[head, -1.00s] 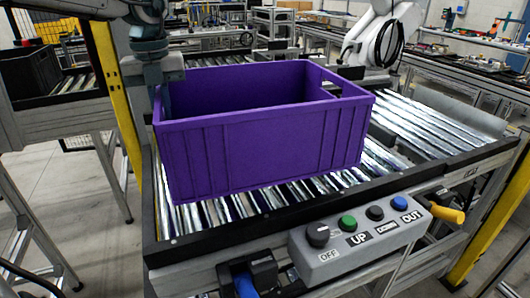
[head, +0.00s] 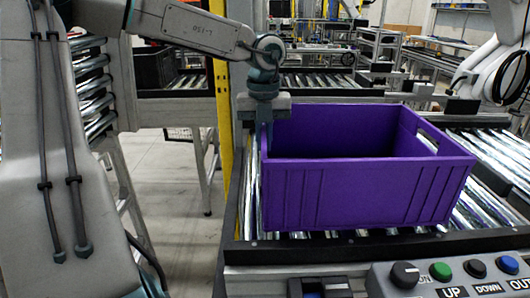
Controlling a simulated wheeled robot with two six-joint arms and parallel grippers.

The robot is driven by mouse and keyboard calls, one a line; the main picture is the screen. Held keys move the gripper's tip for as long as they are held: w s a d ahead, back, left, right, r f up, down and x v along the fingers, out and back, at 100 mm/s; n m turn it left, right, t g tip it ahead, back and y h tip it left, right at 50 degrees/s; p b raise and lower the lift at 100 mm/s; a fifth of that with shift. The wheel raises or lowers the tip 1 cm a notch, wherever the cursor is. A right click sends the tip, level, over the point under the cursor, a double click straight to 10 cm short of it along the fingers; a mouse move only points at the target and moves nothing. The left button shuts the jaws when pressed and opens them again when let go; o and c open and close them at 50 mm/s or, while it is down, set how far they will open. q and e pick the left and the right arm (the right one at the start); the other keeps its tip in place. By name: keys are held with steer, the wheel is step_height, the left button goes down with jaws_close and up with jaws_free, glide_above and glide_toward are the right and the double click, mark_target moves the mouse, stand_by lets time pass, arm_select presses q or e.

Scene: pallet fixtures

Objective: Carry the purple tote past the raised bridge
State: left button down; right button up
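The purple tote (head: 365,195) is upright over the roller conveyor (head: 250,243), its open top facing up and a handle slot in its right end. I see nothing inside it, though part of its floor is hidden. My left gripper (head: 264,140) points down at the tote's left end wall. A finger shows beside that wall, but I cannot tell whether it is clamped on it. My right gripper is not in view. I cannot clearly pick out a raised bridge.
A control box (head: 455,280) with a knob and coloured buttons stands at the conveyor's front edge. A yellow post (head: 222,110) rises behind its left side. A white robot arm with black cables (head: 508,68) is at the upper right. Bare floor shows left of the conveyor.

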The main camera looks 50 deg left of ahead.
arm_select(q)
steer(key=shift+d+f, duration=0.1)
steer(key=shift+f, duration=0.3)
step_height(320, 180, down, 3)
steer(key=shift+r, duration=0.2)
steer(key=c, duration=1.6)
jaws_free()
steer(key=shift+o, duration=0.2)
steer(key=shift+s, duration=0.1)
step_height(320, 180, up, 12)
steer(key=shift+r, duration=0.1)
